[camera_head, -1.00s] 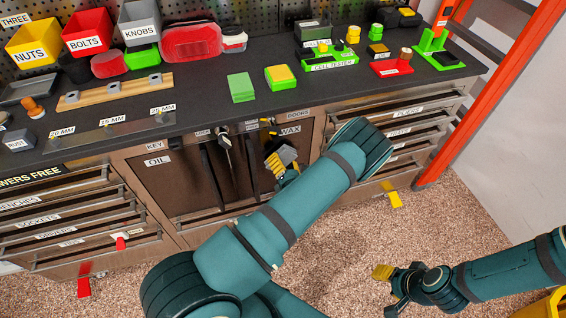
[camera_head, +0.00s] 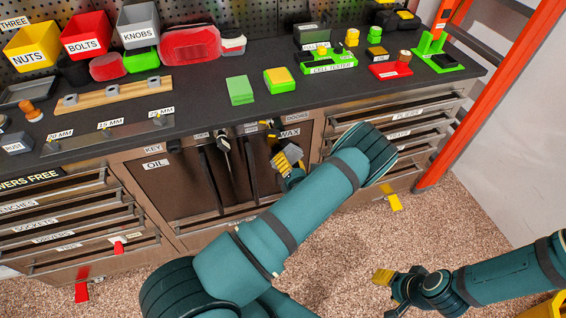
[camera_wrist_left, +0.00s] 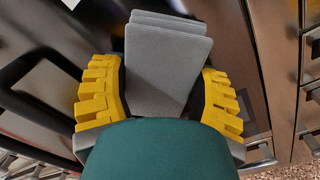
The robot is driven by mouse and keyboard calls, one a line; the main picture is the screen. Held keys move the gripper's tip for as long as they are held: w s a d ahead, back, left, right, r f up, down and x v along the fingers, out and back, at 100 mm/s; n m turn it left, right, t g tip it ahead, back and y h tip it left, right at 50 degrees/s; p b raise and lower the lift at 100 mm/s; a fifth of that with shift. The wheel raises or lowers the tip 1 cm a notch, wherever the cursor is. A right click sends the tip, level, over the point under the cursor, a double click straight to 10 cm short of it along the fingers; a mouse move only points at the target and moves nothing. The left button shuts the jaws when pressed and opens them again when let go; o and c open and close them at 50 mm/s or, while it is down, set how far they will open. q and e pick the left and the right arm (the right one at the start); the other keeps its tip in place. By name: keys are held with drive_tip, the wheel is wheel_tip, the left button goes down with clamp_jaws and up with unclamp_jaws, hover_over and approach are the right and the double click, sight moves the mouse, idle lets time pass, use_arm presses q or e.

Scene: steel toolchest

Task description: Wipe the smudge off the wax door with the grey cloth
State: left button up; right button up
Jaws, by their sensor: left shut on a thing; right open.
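My left gripper (camera_head: 284,160) is in front of the wax door, just below the WAX label (camera_head: 290,132). Its yellow fingers show in the left wrist view (camera_wrist_left: 160,95), shut on the grey cloth (camera_wrist_left: 165,55), a folded grey stack. The cloth also shows small in the head view (camera_head: 292,153). The wax door (camera_head: 261,172) is dark brown and partly hidden by my left arm. I cannot tell whether the cloth touches it. No smudge can be made out. My right gripper (camera_head: 389,290) is open and empty over the floor at lower right.
The oil door (camera_head: 180,190) with upright dark handles is left of the wax door. Drawer stacks flank the doors. A red drawer tag (camera_head: 82,291) hangs at lower left. The worktop holds bins, a cell tester (camera_head: 331,67) and sponge-like blocks.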

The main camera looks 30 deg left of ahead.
sight(301, 157)
use_arm(q)
drive_tip(key=shift+w+d+b, duration=0.35)
drive_tip(key=shift+w+d, duration=0.55)
drive_tip(key=shift+w, duration=0.25)
drive_tip(key=shift+w+d, duration=0.45)
drive_tip(key=shift+w, duration=0.2)
drive_tip(key=shift+d+r, duration=0.1)
drive_tip(key=shift+s+a+p, duration=0.35)
drive_tip(key=shift+s+a, duration=0.2)
drive_tip(key=shift+s, duration=0.2)
drive_tip(key=shift+s+a+p, duration=0.35)
drive_tip(key=shift+s+a, duration=0.2)
drive_tip(key=shift+s, duration=0.2)
drive_tip(key=shift+s+a+p, duration=0.65)
drive_tip(key=shift+s+a, duration=0.6)
drive_tip(key=shift+p+v, duration=0.75)
drive_tip(key=shift+v, duration=2.25)
